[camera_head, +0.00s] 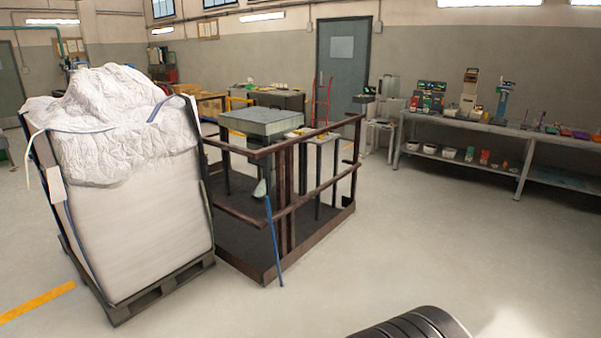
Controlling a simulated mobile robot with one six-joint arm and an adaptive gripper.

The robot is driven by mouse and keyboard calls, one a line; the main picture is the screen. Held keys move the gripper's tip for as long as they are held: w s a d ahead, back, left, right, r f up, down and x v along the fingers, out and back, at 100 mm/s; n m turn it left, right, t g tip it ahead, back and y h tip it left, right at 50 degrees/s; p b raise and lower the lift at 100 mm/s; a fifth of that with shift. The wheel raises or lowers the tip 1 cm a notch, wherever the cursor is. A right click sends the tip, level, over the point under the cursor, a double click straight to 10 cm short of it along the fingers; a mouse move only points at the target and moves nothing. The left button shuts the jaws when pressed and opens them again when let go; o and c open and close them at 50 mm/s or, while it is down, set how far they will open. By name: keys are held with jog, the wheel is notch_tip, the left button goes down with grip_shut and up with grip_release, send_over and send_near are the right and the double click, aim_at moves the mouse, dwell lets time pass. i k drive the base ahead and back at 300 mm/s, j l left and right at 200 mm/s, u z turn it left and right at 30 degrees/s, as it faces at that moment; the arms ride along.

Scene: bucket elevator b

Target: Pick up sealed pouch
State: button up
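I cannot make out a sealed pouch for certain in this view. A small pale object (261,188) shows inside the railed platform, beside a blue pole, but it is too small to identify. Many small items stand on the long bench (480,124) at the right, too small to tell whether a pouch is among them. My gripper is not in view.
A big white bulk bag (140,215) stands on a dark pallet (165,288) at the left. A rusty railed platform (262,262) stands beside it, with a blue pole (274,240) leaning at its front. Open floor (420,230) lies between platform and bench. A door (342,85) is behind.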

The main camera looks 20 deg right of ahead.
aim_at(565, 133)
jog(key=i+l+z, duration=0.3)
jog(key=l+z, duration=0.2)
jog(key=i+l+z, duration=1.1)
jog(key=i+z, duration=0.4)
jog(key=i, duration=3)
jog(key=i+z, duration=0.1)
jog(key=i, duration=1.4)
jog(key=i+j, duration=0.15)
jog(key=i, duration=1.35)
jog(key=i+z, duration=0.2)
jog(key=i, duration=0.25)
jog(key=i+j+z, duration=0.2)
jog(key=i, duration=0.25)
jog(key=i+l, duration=0.1)
jog(key=i, duration=1)
